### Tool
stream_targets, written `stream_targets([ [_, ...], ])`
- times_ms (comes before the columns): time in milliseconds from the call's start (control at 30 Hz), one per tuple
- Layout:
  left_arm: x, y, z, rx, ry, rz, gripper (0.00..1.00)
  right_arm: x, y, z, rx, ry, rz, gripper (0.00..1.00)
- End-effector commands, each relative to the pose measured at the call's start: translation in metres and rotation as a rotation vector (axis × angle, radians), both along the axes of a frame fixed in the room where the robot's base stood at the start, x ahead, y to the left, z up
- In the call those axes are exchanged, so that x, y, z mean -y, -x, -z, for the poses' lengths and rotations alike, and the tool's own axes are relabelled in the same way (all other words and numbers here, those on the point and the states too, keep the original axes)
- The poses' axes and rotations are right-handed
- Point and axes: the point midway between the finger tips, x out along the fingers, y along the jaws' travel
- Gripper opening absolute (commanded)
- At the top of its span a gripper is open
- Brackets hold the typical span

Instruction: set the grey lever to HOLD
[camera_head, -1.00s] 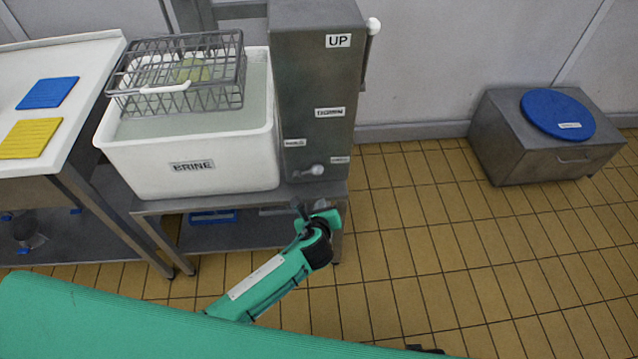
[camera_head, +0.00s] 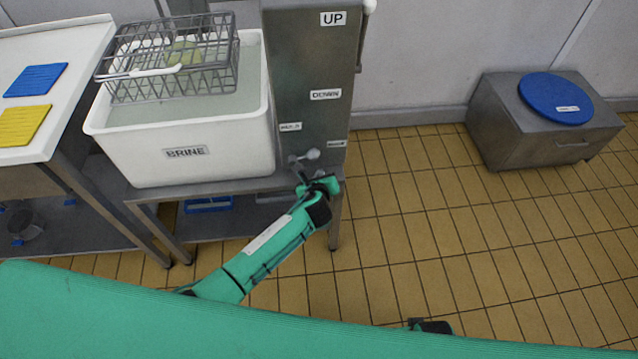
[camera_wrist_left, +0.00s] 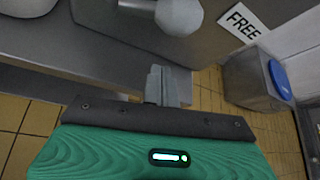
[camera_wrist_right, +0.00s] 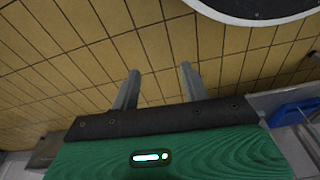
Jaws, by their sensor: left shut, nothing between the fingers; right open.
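The grey lever (camera_head: 311,155) sticks out low on the front of the steel cabinet, its round knob to the right, towards the FREE label (camera_head: 337,143). The label at its left (camera_head: 290,127) is too blurred to read here. In the left wrist view the lever's knob (camera_wrist_left: 180,14) is at the top, with the FREE label (camera_wrist_left: 243,23) to its right. My left gripper (camera_head: 296,165) is shut and empty, just below and left of the knob; its fingertips (camera_wrist_left: 160,73) look apart from it. My right gripper (camera_wrist_right: 157,77) is open and empty over the tiled floor.
The steel cabinet (camera_head: 305,60) also bears UP and DOWN labels and a white-knobbed handle (camera_head: 369,7) on its right side. A white BRINE vat (camera_head: 180,165) with a wire basket (camera_head: 130,80) stands left. A steel box (camera_head: 497,130) with a blue lid is right.

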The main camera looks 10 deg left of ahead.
Motion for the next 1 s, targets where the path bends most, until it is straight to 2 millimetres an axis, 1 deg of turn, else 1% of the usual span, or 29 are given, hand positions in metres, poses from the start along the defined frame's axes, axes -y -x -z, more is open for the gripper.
stream_targets([
  [33,0.0,-0.008,0.005,0.0,0.0,0.0,0.0,-0.001,-0.001,-0.004,0.003,-0.002,0.001,0.46],
  [100,-0.004,-0.007,-0.008,0.001,0.002,0.0,0.0,0.001,0.002,0.003,-0.004,0.002,0.0,0.46],
  [133,-0.005,-0.007,-0.011,0.001,0.001,0.0,0.0,0.001,0.003,0.007,-0.004,0.002,-0.001,0.46],
  [300,-0.011,-0.008,-0.026,0.001,0.0,0.0,0.0,0.003,0.007,0.023,-0.004,0.005,-0.003,0.46],
  [400,-0.013,-0.008,-0.031,0.0,0.002,0.001,0.0,0.004,0.009,0.029,-0.005,0.007,-0.004,0.46],
  [600,-0.015,-0.009,-0.034,0.0,0.001,0.001,0.0,0.005,0.011,0.034,-0.004,0.008,-0.004,0.46],
  [1000,-0.015,-0.009,-0.035,0.002,0.011,0.0,0.0,0.005,0.011,0.034,-0.003,0.007,-0.004,0.46],
])
